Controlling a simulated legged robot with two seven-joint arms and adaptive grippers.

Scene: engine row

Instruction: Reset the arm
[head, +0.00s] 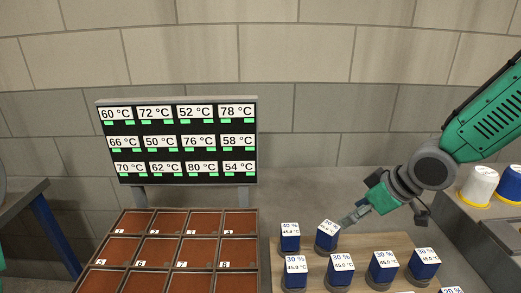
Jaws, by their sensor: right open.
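My right arm comes in from the right edge, green and grey. Its gripper (347,218) is open and empty and points down-left. It is close to the upper right side of a blue block with a white top (326,240); I cannot tell whether it touches the block. This block stands slightly tilted in the back row on a wooden board (385,243). My left gripper is not in view.
Several more blue blocks (383,268) stand on the board. Left of it is a tray of numbered brown compartments (258,240), with a temperature display (178,182) behind. A white-and-yellow cup (478,185) and a white-and-blue cup (512,182) stand at right.

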